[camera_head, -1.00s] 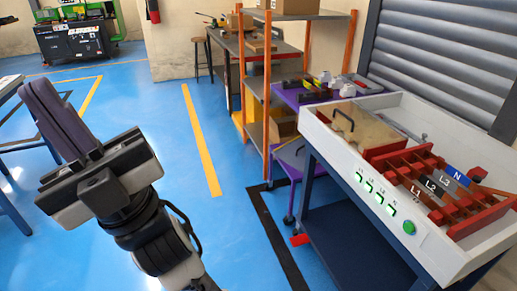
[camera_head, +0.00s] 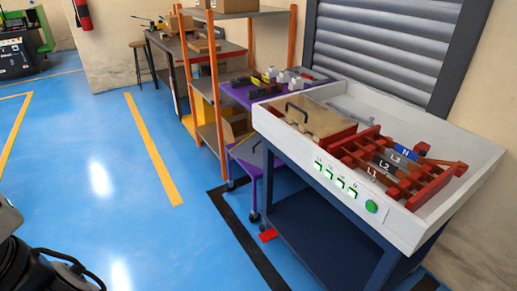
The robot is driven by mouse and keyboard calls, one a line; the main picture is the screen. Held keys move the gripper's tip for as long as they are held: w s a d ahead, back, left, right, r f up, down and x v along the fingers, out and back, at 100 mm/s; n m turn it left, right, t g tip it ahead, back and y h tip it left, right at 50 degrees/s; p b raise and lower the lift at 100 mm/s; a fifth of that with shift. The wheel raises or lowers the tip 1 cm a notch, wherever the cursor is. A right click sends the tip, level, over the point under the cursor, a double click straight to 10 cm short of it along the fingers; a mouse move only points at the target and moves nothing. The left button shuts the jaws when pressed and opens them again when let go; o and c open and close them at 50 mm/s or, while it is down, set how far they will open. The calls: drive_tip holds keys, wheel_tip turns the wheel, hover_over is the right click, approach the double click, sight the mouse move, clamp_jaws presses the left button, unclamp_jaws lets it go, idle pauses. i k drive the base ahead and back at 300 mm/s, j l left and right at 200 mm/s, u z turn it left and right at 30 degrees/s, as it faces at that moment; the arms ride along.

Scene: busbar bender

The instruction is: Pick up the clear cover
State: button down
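The clear cover (camera_head: 322,119) is a see-through, tan-looking box with a black handle (camera_head: 297,112) on its left side. It sits over the left part of the red busbar unit in the white tray-topped bench (camera_head: 283,140). The red frame (camera_head: 405,170) to its right is uncovered and shows bars labelled L1, L2, L3 and N. My gripper is out of view; only a dark part of my arm shows at the bottom left corner, far from the cover.
A purple cart (camera_head: 243,92) and an orange-posted shelf (camera_head: 214,100) stand left of the bench. A grey shutter (camera_head: 385,45) is behind it. The blue floor (camera_head: 110,215) at the left is open. Green lit marks and a green button (camera_head: 371,206) are on the bench front.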

sight(250, 150)
drive_tip(key=i+j, duration=0.55)
drive_tip(key=i+j+z, duration=0.1)
drive_tip(key=i+j, duration=1.05)
drive_tip(key=i+j+z, duration=0.1)
drive_tip(key=i+j, duration=0.4)
drive_tip(key=j, duration=0.2)
drive_tip(key=i+j, duration=0.55)
drive_tip(key=j, duration=0.15)
drive_tip(key=i+l, duration=0.7)
drive_tip(key=i, duration=0.2)
drive_tip(key=l+z, duration=0.05)
